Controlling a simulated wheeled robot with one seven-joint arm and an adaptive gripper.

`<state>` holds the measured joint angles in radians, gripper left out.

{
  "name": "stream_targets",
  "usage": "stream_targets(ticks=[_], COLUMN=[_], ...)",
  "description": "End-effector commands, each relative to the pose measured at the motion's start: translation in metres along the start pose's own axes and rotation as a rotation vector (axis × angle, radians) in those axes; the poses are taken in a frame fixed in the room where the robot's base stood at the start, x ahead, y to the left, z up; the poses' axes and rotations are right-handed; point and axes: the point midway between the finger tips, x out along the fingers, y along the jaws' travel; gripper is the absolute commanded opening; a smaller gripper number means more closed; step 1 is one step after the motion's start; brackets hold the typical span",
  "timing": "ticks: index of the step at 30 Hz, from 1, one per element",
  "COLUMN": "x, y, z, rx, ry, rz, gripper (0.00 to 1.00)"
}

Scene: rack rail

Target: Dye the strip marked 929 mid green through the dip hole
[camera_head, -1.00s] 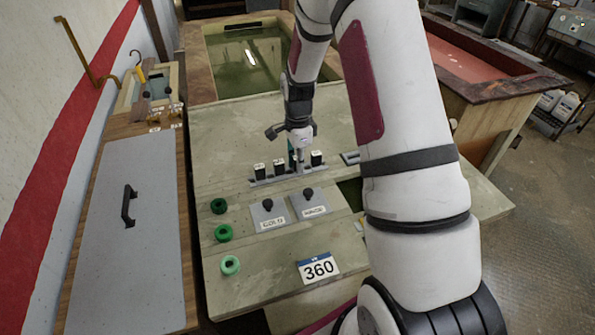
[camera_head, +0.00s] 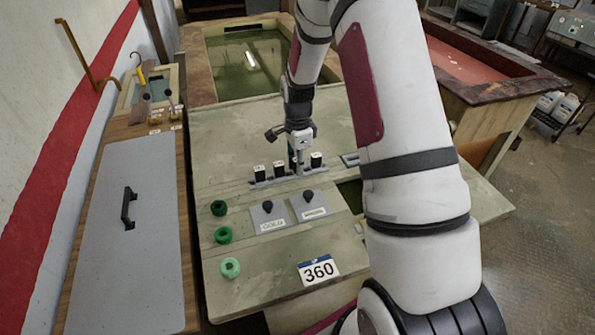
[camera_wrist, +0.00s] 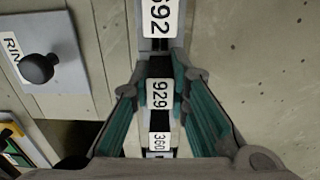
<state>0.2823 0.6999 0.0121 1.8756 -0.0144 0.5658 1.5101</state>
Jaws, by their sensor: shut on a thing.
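The strip marked 929 (camera_wrist: 158,92) has a black top with a white label and stands in a rack (camera_head: 262,183) between the strips marked 692 (camera_wrist: 160,18) and 360 (camera_wrist: 158,142). My gripper (camera_wrist: 158,70) has its teal-padded fingers on either side of the 929 strip and is shut on it. In the head view my gripper (camera_head: 299,158) points down at the rack and hides part of it. Three green rings with dark centres, dark (camera_head: 218,208), mid (camera_head: 223,234) and light (camera_head: 230,267), lie on the bench's left. I cannot tell which opening is the dip hole.
Two grey lids with black knobs (camera_head: 268,212) (camera_head: 308,200) sit in front of the rack. A dark opening (camera_head: 349,192) lies right of them, partly behind my arm. A 360 sign (camera_head: 318,270) is at the front. A green-liquid tank (camera_head: 245,60) stands behind.

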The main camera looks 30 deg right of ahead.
Motion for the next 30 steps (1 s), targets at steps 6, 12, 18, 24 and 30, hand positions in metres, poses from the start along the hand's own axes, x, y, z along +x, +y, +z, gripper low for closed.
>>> stream_targets(ticks=[6,12,18,24,30], x=[-0.011,-0.03,-0.049,-0.067,-0.084], y=[0.001,0.001,0.0,0.0,0.0], z=[0.0,0.0,0.0,0.0,0.0], rx=[-0.001,-0.001,0.001,-0.001,-0.001], ry=[0.001,0.0,0.0,0.001,0.0], rz=[0.002,-0.001,-0.002,-0.003,-0.002], gripper=[0.0,0.0,0.0,0.0,0.0])
